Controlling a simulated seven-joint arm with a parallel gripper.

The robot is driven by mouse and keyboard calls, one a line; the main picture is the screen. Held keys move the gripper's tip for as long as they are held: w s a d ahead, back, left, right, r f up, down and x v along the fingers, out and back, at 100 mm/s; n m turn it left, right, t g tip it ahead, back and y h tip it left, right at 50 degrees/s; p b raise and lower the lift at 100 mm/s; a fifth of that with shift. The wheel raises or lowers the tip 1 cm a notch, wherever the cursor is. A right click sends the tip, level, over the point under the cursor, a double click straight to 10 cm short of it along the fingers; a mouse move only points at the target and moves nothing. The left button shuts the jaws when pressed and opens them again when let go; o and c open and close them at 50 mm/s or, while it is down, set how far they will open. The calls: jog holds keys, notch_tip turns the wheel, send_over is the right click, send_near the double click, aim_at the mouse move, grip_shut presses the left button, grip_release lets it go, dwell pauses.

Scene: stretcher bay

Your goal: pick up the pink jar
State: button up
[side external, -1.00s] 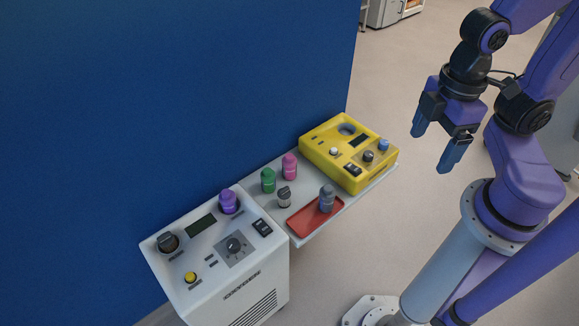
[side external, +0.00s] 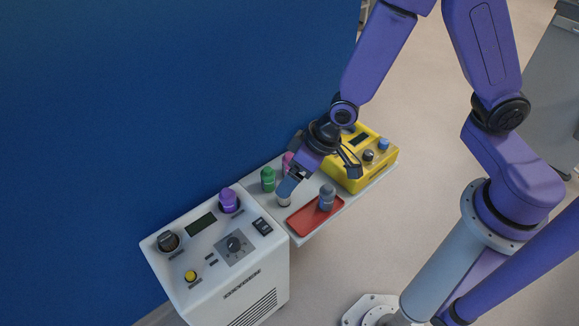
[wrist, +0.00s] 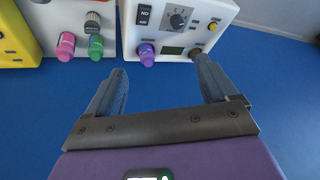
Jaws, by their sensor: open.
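The pink jar (side external: 287,159) stands upright on the light grey shelf (side external: 305,238) beside the green jar, partly covered by my gripper in the side view. In the wrist view the pink jar (wrist: 66,46) is at the upper left, outside and beyond the left finger. My gripper (side external: 320,177) is above the shelf near the yellow device, its fingers spread and tilted. In the wrist view my gripper (wrist: 162,72) is open with nothing between its fingers. I cannot judge its exact height over the jar.
The green jar (side external: 268,180) stands close to the pink one. A grey-blue jar (side external: 327,198) stands on a red tray (side external: 303,222). The yellow device (side external: 375,174), white machine (side external: 258,285) and blue wall (side external: 170,90) surround the shelf.

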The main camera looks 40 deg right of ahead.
jog(key=w+d+f+m+t, duration=0.1)
jog(key=w+f+m+t, duration=0.15)
jog(key=w+f, duration=0.45)
jog(key=m+t+h, duration=0.5)
jog(key=t+h, duration=0.1)
jog(key=t, duration=0.1)
send_near(290, 157)
jog(key=shift+g, duration=0.25)
jog(key=x, duration=0.9)
jog(key=shift+w+d+f, duration=0.1)
jog(key=shift+d+f, duration=0.05)
jog(key=shift+d, duration=0.05)
jog(key=shift+n+x, duration=0.25)
jog(key=shift+x, duration=0.7)
jog(key=c, duration=1.1)
